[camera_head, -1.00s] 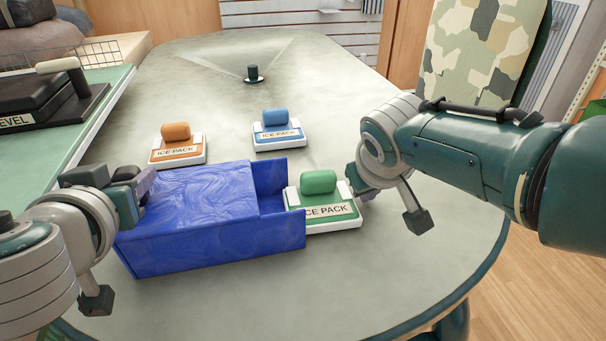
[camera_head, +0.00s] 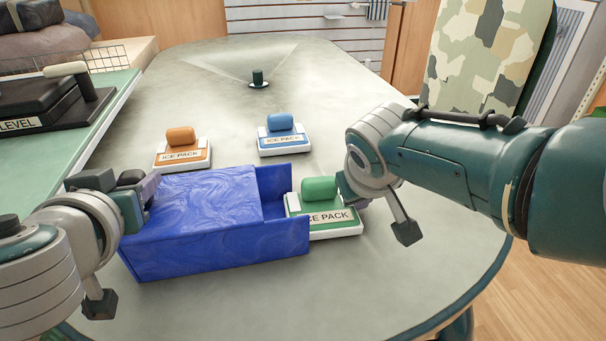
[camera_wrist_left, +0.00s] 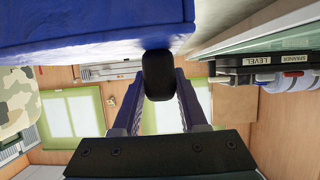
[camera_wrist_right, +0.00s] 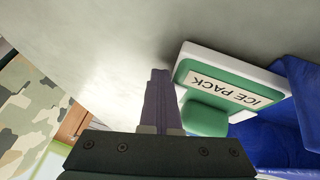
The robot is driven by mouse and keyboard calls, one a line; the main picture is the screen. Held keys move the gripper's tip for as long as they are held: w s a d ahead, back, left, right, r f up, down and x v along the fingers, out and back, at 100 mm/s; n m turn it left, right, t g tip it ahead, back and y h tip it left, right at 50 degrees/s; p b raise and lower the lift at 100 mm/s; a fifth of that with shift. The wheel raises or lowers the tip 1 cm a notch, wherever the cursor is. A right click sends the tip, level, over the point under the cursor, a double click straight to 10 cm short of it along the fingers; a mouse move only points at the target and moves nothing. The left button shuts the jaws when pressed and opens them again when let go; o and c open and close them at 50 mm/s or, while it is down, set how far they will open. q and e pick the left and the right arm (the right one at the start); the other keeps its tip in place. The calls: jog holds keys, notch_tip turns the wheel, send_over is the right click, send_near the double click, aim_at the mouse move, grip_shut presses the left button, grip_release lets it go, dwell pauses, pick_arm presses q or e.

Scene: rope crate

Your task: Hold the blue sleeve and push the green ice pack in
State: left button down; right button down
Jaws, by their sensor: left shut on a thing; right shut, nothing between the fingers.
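The blue sleeve (camera_head: 205,225) lies on the table with its open end to the right. My left gripper (camera_head: 149,187) is at its left end. In the left wrist view the left fingers are shut on a black knob (camera_wrist_left: 158,75) at the sleeve (camera_wrist_left: 90,25). The green ice pack (camera_head: 325,222) lies flat with its left end inside the sleeve's opening and the rest outside. My right gripper (camera_wrist_right: 159,75) is shut and empty beside the pack's outer right end. The pack also shows in the right wrist view (camera_wrist_right: 235,68); contact with the fingers is unclear.
An orange ice pack (camera_head: 182,152) and a blue ice pack (camera_head: 283,140) lie behind the sleeve. A small dark green post (camera_head: 258,78) stands farther back. A green-topped counter (camera_head: 95,130) is at the left. The table's front right is clear.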

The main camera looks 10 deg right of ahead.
jog(key=shift+a, duration=1)
jog(key=shift+d, duration=0.55)
jog(key=shift+r, duration=0.1)
notch_tip(320, 180, up, 7)
dwell(0.4)
jog(key=shift+d+f, duration=0.2)
jog(key=shift+f, duration=1)
jog(key=shift+d+f, duration=0.2)
jog(key=shift+f, duration=1)
jog(key=shift+d+f, duration=0.2)
jog(key=shift+f, duration=1)
